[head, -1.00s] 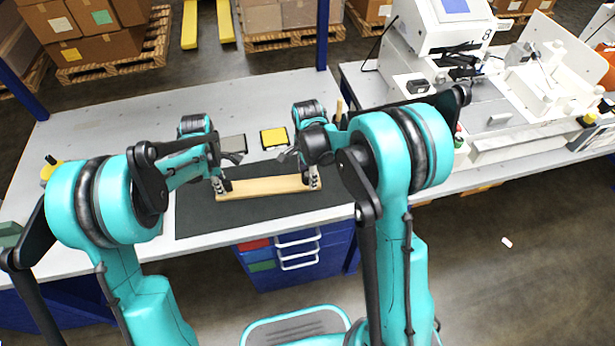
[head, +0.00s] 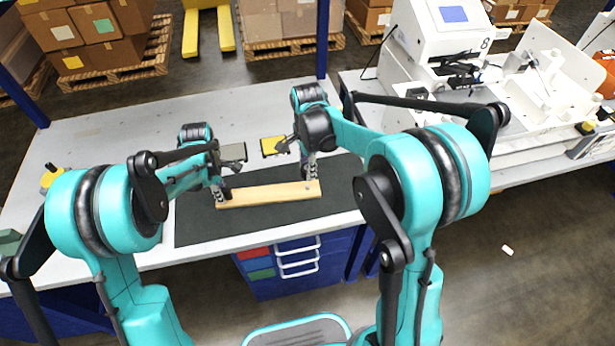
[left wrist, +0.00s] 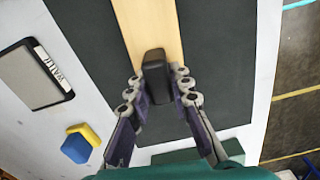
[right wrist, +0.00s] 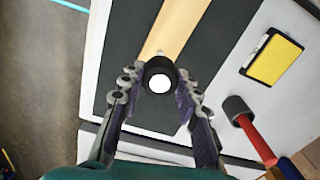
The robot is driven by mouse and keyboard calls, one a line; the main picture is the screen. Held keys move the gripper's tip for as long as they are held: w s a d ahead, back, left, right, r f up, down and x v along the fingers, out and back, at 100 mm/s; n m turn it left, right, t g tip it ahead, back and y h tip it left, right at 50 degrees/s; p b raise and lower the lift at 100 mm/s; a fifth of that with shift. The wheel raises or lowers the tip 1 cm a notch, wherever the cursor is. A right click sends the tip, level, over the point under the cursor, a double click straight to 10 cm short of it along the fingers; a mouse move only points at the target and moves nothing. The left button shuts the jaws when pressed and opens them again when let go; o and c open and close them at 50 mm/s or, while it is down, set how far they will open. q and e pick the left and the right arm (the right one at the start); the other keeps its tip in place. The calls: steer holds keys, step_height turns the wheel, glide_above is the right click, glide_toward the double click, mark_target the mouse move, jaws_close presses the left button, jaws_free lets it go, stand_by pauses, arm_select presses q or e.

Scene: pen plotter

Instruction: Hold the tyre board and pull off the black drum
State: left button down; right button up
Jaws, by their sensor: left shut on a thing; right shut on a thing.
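The tyre board is a pale wooden plank (head: 268,195) lying on a dark mat. My left gripper (head: 219,192) is at its left end, shut on a black block (left wrist: 155,72) that stands on the board. The black drum (right wrist: 159,76), with a pale round centre, is between the fingers of my right gripper (right wrist: 154,98). My right gripper is shut on it and is at the board's right end in the head view (head: 308,172). A small pale stub (right wrist: 158,53) shows on the board just beyond the drum. The drum is mostly hidden in the head view.
The dark mat (head: 200,228) lies along the table's front edge. Behind the board are a grey tablet-like item (head: 233,152) and a yellow pad (head: 273,146). A red-handled mallet (right wrist: 255,135) lies near my right gripper. A white machine (head: 440,40) stands at the back right.

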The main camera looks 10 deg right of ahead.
steer(key=shift+r, duration=1.35)
arm_select(q)
steer(key=c, duration=1.3)
jaws_free()
steer(key=shift+r, duration=0.1)
step_height(320, 180, up, 12)
